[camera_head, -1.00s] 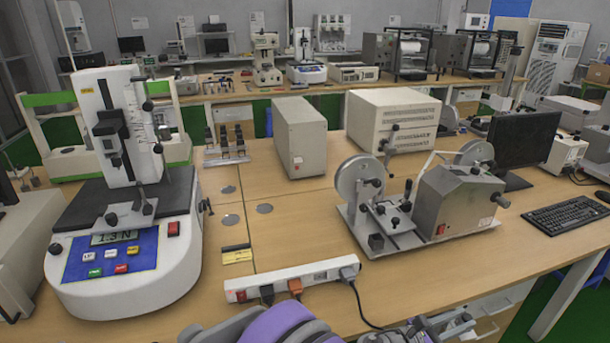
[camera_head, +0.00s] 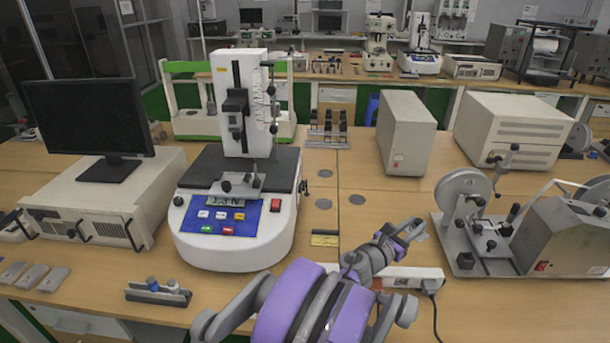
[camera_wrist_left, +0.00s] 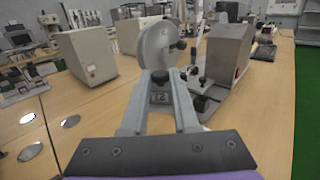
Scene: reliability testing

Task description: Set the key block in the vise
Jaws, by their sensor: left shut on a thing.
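My left gripper (camera_head: 408,235) is above the wooden table, over the white power strip and to the left of the wheel machine. In the left wrist view its two long grey fingers (camera_wrist_left: 160,100) are shut on a small grey block (camera_wrist_left: 160,98) with dark marks like a number on it, which I take for the key block. The white force tester (camera_head: 245,190) stands to the left, with a small clamp (camera_head: 240,185) on its dark plate. The wheel machine (camera_head: 560,232) also has small clamp parts on its plate. I cannot tell which is the vise. My right gripper is not in view.
A power strip (camera_head: 415,274) lies under the gripper. A monitor (camera_head: 92,115) and white box stand at the left. Grey boxes (camera_head: 407,130) stand behind.

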